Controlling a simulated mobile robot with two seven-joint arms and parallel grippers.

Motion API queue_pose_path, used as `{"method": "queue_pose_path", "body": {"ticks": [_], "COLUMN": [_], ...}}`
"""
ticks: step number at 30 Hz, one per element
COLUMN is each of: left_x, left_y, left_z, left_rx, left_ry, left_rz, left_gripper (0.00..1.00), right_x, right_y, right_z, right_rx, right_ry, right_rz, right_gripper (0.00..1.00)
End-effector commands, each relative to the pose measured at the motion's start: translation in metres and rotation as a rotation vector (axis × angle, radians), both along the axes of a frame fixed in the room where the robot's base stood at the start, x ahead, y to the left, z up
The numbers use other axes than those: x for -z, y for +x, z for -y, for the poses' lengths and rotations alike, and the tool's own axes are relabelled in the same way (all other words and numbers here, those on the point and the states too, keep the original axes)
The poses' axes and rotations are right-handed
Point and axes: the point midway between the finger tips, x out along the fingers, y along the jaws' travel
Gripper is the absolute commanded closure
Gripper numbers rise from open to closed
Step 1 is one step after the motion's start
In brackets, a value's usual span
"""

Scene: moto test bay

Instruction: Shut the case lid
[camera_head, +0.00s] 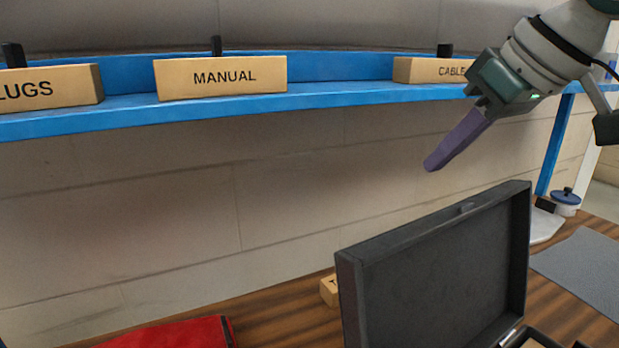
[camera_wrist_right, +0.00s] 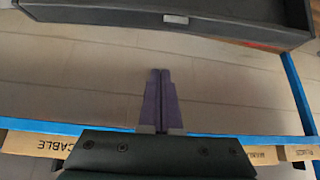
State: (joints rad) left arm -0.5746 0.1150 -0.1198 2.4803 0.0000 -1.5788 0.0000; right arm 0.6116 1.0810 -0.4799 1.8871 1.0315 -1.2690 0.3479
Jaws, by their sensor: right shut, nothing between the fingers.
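The black case lid (camera_head: 440,270) stands raised on the wooden bench, its inner side turned toward me. A small part of the case base (camera_head: 530,338) shows at the bottom edge; the rest is out of frame. My right gripper (camera_head: 432,163) is above and behind the lid, pointing down to the left, apart from it. Its purple fingers are closed together and empty. In the right wrist view, the gripper (camera_wrist_right: 160,75) is shut and the lid (camera_wrist_right: 180,15) spans the top of the picture, beyond the fingertips. My left gripper is not in view.
A blue shelf (camera_head: 330,95) with labelled boxes, including MANUAL (camera_head: 220,78) and CABLE (camera_head: 430,70), runs behind the bench. A red cloth-like item (camera_head: 175,334) lies at front left. A grey mat (camera_head: 585,270) and a blue-lidded jar (camera_head: 565,200) are at right.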

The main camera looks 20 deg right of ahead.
Motion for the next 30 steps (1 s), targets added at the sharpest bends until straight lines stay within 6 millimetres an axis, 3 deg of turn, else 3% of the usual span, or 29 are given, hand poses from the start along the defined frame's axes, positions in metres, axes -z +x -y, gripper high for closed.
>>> {"method": "queue_pose_path", "body": {"ticks": [17, 30], "left_x": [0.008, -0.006], "left_y": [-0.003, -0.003], "left_z": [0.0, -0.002], "left_rx": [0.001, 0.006], "left_ry": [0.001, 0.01], "left_rz": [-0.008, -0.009], "left_gripper": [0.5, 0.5], "right_x": [0.078, 0.076], "right_y": [0.055, 0.017], "right_z": [-0.012, -0.004], "right_rx": [-0.001, -0.003], "right_ry": [0.001, -0.004], "right_rz": [-0.001, 0.0], "right_gripper": [1.0, 1.0]}}
